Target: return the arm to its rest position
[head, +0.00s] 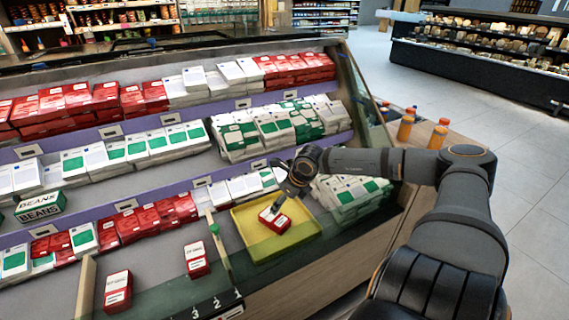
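My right arm (450,220) comes in from the right and reaches out over a shelf display. Its gripper (279,204) points down over a yellow tray (246,244) on the lowest shelf. A red and white box (281,224) is in the tray, right at the fingertips. I cannot tell whether the fingers touch or grip this box, or whether they are open. My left gripper is not in view.
Two red and white boxes stand on the front shelf, one at left (118,291) and one nearer the tray (196,260). Rows of boxes fill the shelves (158,145) behind. Orange bottles (405,128) stand beyond my forearm. Floor (535,200) at the right is clear.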

